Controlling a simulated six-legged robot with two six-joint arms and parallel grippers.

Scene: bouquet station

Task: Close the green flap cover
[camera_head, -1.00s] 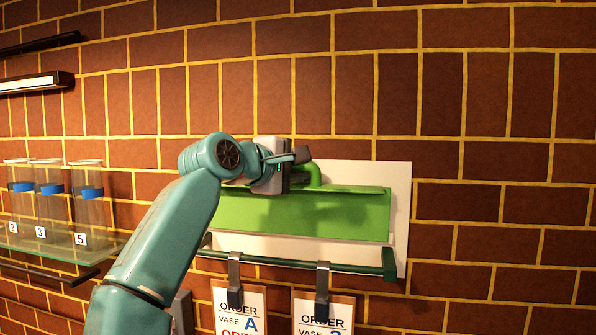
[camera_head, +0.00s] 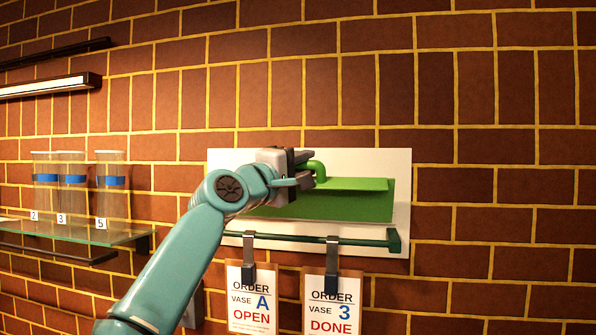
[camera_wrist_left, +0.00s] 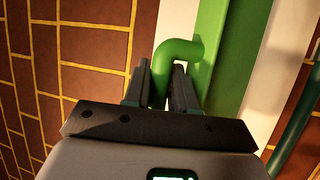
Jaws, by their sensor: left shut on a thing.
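The green flap cover (camera_head: 357,184) sits on a white board on the brick wall. In the head view its lighter upper strip stands out above a darker green panel (camera_head: 345,208). A bent green handle (camera_head: 318,169) rises at the strip's top. My left gripper (camera_head: 306,172) is at this handle, and its arm hides the left part of the green. In the left wrist view the gripper (camera_wrist_left: 160,88) has its fingers on both sides of the handle (camera_wrist_left: 180,50), shut on it. I cannot tell the flap's exact angle. My right gripper is not in view.
A glass shelf (camera_head: 85,235) with clear vases (camera_head: 111,185) is at the left. The wall at right is bare.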

